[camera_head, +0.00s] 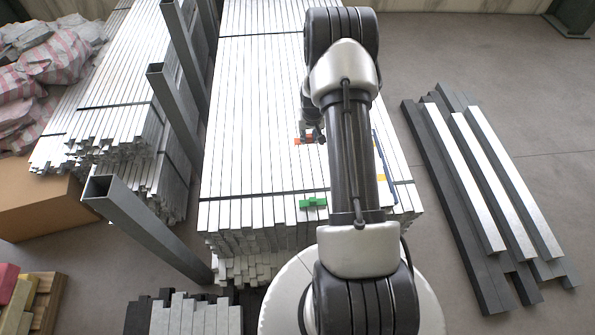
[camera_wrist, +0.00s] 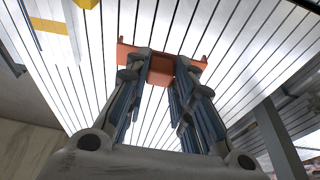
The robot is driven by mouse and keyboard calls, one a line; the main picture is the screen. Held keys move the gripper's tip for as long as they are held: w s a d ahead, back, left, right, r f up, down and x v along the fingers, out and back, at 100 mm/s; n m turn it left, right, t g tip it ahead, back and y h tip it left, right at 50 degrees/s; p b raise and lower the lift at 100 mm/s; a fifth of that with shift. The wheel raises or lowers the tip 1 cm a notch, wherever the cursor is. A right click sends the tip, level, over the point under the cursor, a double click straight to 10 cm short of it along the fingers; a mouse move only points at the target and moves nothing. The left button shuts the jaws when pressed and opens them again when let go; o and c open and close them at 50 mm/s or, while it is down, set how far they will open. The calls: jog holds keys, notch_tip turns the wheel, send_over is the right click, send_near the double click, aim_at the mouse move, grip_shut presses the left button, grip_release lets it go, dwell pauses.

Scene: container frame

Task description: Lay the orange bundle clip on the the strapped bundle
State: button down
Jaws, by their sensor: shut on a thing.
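The orange bundle clip (camera_head: 303,140) is between the fingertips of my gripper (camera_head: 313,137), over the middle of the strapped bundle. In the wrist view the clip (camera_wrist: 161,68) is a flat orange bar with a small upturned lip at each end, and my gripper (camera_wrist: 160,62) is shut on its middle. The strapped bundle (camera_head: 255,150) is a large stack of long silver profiles with dark straps across it. The profiles run behind the clip in the wrist view. I cannot tell whether the clip touches them. My arm hides part of the bundle's right side.
A green clip (camera_head: 313,203) lies near the bundle's front strap. A yellow piece (camera_wrist: 48,26) shows in the wrist view. Grey posts (camera_head: 140,225) stand along the bundle's left side. Loose dark and silver beams (camera_head: 480,190) lie on the floor at right.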

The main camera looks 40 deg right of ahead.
notch_tip(320, 180, down, 18)
jog(key=b, duration=0.4)
jog(key=shift+d+f+b, duration=0.15)
jog(key=shift+f+b, duration=0.1)
jog(key=shift+b, duration=0.05)
jog(key=shift+f, duration=0.1)
jog(key=shift+f, duration=0.15)
jog(key=c, duration=1.4)
grip_release()
jog(key=shift+o, duration=0.2)
jog(key=shift+r, duration=0.2)
